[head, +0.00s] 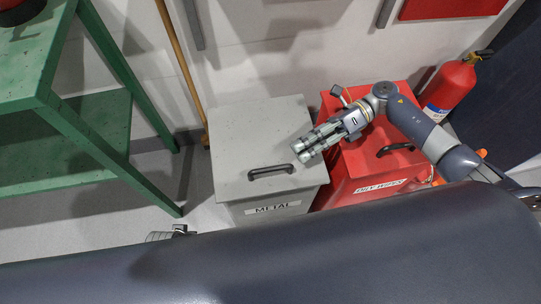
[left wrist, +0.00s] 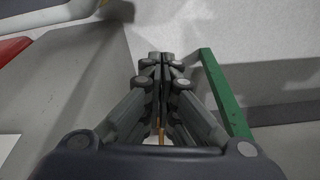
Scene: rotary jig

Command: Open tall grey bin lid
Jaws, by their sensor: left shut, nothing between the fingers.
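The tall grey bin (head: 262,200) stands in the middle of the head view, with a white METAL label on its front. Its flat lid (head: 245,130) is closed, with a dark bar handle (head: 271,171) near the front edge. My right gripper (head: 302,152) hangs over the lid's right edge, right of the handle, with its fingers together; nothing shows between them. My left gripper (left wrist: 160,60) is shut and empty in the left wrist view. In the head view only a bit of it (head: 172,234) shows left of the bin's front, the rest hidden by my dark arm link.
A red bin (head: 376,165) labelled OILY WIPES stands close right of the grey bin, under my right arm. A fire extinguisher (head: 449,88) is further right. A green bench (head: 70,120) stands left, and a wooden pole (head: 180,60) leans behind. Floor is free between bench and bin.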

